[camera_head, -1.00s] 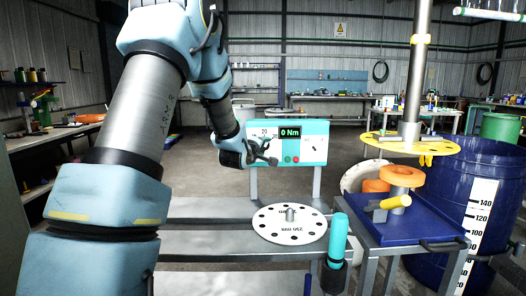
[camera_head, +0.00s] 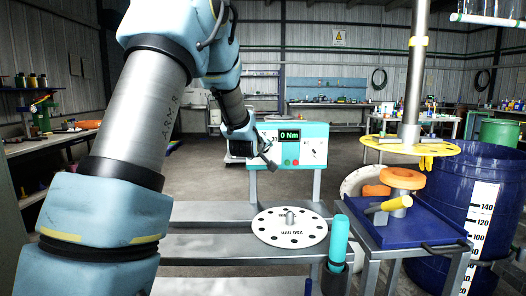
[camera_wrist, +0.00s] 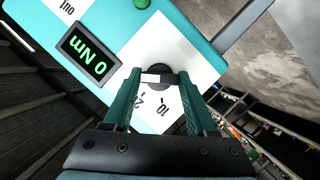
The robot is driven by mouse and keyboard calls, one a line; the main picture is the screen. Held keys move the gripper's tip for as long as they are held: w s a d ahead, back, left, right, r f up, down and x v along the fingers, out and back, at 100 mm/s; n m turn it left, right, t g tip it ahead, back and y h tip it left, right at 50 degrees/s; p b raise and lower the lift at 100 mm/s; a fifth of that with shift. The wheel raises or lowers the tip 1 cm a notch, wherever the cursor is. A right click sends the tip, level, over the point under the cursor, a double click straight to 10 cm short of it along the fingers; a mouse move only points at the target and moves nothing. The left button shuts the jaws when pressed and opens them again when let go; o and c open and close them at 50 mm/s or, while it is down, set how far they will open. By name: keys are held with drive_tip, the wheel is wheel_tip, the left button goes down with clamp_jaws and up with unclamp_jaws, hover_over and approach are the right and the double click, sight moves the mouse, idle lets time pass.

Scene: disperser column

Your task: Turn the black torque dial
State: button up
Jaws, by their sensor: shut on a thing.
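The black torque dial (camera_wrist: 160,80) is on the front of a white and teal control box (camera_head: 309,146). In the wrist view it is a dark round knob with a pale bar across it, beside printed numbers including 10. My gripper (camera_wrist: 155,77) has one finger on each side of the dial and is shut on it. In the head view my gripper (camera_head: 266,152) is at the box's left part and hides the dial. The green display (camera_head: 290,135) reads 0 Nm.
A green button (camera_wrist: 142,4) is close by on the box. A white perforated disc (camera_head: 270,236) lies on the metal bench below. A blue tray with an orange ring (camera_head: 403,178) and a blue drum (camera_head: 450,215) stand to the right.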

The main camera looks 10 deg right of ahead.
drive_tip(key=o, duration=1.4)
drive_tip(key=shift+c, duration=0.2)
drive_tip(key=b+v, duration=0.2)
drive_tip(key=v, duration=0.8)
drive_tip(key=shift+s+a, duration=0.15)
drive_tip(key=shift+s, duration=0.2)
drive_tip(key=shift+r, duration=0.1)
